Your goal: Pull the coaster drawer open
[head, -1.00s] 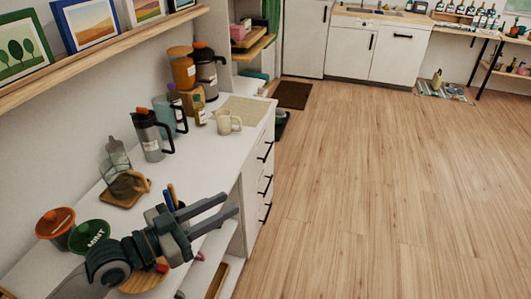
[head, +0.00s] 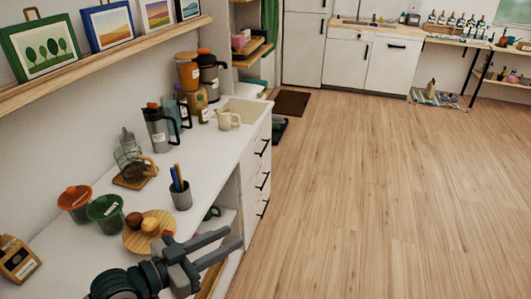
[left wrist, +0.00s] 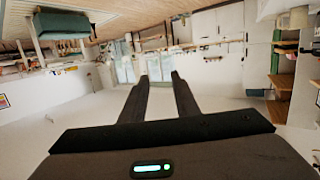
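A white drawer unit (head: 250,172) stands at the far end of the white counter. Its front shows several black bar handles, one above another: the top handle (head: 264,148), the middle handle (head: 263,181) and the lower handle (head: 262,208). All drawers look closed, and I cannot tell which is the coaster drawer. My left gripper (head: 234,240) is in front of the counter's near part, apart from the handles. Its two fingers are spread and empty. In the left wrist view the fingers (left wrist: 160,78) also stand apart with nothing between them. My right gripper is not in view.
The counter holds a pen cup (head: 181,194), a round wooden board (head: 165,218), lidded bowls (head: 104,208), a French press (head: 157,130) and a cream mug (head: 228,118). A wall shelf (head: 110,57) carries framed pictures. The wooden floor (head: 370,200) to the right is clear.

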